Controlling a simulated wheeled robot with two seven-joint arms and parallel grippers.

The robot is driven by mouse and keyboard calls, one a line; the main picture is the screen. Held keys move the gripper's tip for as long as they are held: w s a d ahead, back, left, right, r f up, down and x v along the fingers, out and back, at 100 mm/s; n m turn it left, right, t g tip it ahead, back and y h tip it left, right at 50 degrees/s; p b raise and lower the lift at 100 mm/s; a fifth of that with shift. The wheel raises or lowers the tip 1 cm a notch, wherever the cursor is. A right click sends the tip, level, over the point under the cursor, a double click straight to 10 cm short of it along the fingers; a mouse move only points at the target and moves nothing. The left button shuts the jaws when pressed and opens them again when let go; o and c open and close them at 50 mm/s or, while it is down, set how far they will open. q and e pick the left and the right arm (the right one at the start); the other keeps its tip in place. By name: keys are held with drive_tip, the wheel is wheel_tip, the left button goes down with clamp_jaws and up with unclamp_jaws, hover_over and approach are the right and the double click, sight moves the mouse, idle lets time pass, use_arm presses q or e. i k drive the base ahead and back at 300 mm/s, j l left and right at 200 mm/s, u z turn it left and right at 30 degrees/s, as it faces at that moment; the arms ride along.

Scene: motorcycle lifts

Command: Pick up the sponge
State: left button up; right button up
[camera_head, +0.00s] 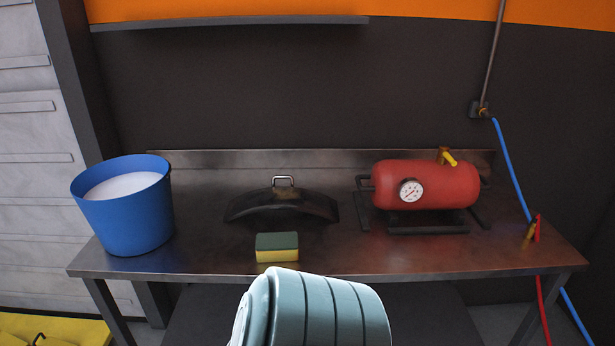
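The sponge (277,247) is a small block with a dark green top and a yellow lower part. It lies flat on the metal workbench (220,263), near its front edge and a little left of the middle. All of its front face shows and nothing covers it. Neither my left nor my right gripper shows in the head view, so nothing is seen touching the sponge.
A blue bucket (126,222) with white contents stands at the bench's left end. A dark curved piece with a handle (282,205) sits just behind the sponge. A red air tank (440,186) with a gauge stands at right. Hoses (509,170) hang beyond it.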

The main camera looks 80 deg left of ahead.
sight(278, 246)
drive_tip(key=u, duration=2.9)
